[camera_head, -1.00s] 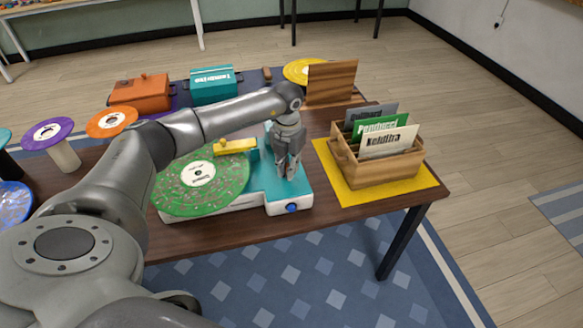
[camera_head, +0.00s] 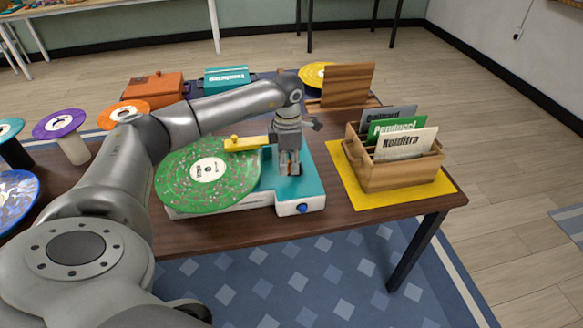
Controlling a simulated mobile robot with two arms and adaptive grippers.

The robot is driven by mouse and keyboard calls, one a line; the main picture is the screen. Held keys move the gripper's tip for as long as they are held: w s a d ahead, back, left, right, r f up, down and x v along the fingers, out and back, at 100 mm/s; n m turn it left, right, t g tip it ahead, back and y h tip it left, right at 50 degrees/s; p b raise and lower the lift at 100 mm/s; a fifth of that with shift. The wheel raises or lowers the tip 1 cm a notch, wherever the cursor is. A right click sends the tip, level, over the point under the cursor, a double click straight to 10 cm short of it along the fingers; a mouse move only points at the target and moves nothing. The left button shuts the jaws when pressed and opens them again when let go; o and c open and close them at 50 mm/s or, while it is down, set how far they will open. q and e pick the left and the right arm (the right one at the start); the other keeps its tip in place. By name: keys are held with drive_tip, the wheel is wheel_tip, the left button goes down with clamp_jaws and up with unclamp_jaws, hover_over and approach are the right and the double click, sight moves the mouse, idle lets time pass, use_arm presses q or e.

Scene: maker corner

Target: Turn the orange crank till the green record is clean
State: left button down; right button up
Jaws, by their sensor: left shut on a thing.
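The green record (camera_head: 185,190) lies flat on a white and teal player (camera_head: 312,178) near the front of the table. Light specks are scattered over its green surface, around a white label. A yellow arm (camera_head: 247,143) reaches over its back right part. My left gripper (camera_head: 290,169) points down over the teal part, right of the record. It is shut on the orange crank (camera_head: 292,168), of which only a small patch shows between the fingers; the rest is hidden. My right gripper is out of view.
A wooden crate (camera_head: 395,176) of record sleeves stands on a yellow mat (camera_head: 381,201) to the right. Orange (camera_head: 153,88) and teal (camera_head: 227,77) boxes and a wooden stand (camera_head: 347,84) are behind. Records on posts, one purple (camera_head: 60,124), stand at left.

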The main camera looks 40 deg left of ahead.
use_arm(q)
drive_tip(key=shift+w+a+r+m+b, duration=0.1)
drive_tip(key=shift+a+m+b, duration=0.3)
drive_tip(key=shift+m, duration=0.6)
drive_tip(key=shift+a, duration=0.1)
drive_tip(key=c, duration=1.4)
unclamp_jaws()
wheel_tip(320, 180, up, 12)
